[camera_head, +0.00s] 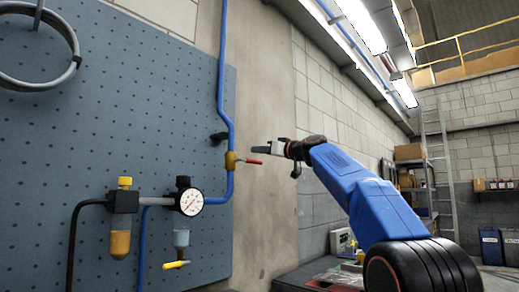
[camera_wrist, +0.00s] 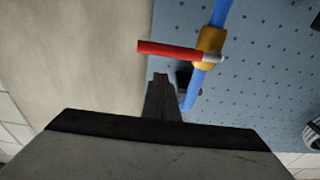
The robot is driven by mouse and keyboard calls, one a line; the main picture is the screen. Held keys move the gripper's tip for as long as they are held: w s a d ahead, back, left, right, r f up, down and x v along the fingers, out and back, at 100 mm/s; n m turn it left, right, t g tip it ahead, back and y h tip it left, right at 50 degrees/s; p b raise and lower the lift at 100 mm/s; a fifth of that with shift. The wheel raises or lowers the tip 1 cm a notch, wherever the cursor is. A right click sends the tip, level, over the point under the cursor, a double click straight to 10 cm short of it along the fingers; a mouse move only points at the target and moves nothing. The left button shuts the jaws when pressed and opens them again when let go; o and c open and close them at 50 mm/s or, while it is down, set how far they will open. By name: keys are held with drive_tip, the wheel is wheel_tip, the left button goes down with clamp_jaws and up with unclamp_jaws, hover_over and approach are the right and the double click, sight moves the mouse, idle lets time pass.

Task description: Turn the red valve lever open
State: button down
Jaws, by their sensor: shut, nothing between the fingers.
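The red valve lever (camera_head: 249,161) sticks out sideways, to the right, from a brass valve (camera_head: 231,161) on the blue pipe (camera_head: 231,185). In the wrist view the lever (camera_wrist: 170,49) lies across the pipe, pointing left from the brass valve body (camera_wrist: 209,45). My gripper (camera_head: 256,150) is shut and empty, close to the lever and slightly above it in the head view. In the wrist view its shut fingers (camera_wrist: 161,88) are below the lever in the picture, with a small gap showing. I cannot tell whether they touch it.
A pressure gauge (camera_head: 189,202) and filter bowls, one amber (camera_head: 120,243), hang on the pegboard (camera_head: 90,140) at lower left. A black hose (camera_head: 72,240) runs down beside them. A bench (camera_head: 300,277) stands below. The wall right of the valve is bare.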

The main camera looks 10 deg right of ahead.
drive_tip(key=shift+s+d+f, duration=0.1)
drive_tip(key=shift+s+f, duration=0.05)
drive_tip(key=shift+f, duration=0.55)
drive_tip(key=shift+s+d+f, duration=0.1)
drive_tip(key=shift+f, duration=0.55)
drive_tip(key=shift+f+m, duration=0.15)
drive_tip(key=shift+m, duration=0.15)
drive_tip(key=s+a+f+m+h, duration=0.1)
drive_tip(key=f+m, duration=0.3)
drive_tip(key=m, duration=0.4)
drive_tip(key=s+a+f+m+h, duration=0.2)
drive_tip(key=a+f+m, duration=0.2)
drive_tip(key=m, duration=0.4)
drive_tip(key=shift+s+f, duration=0.25)
drive_tip(key=shift+f, duration=0.5)
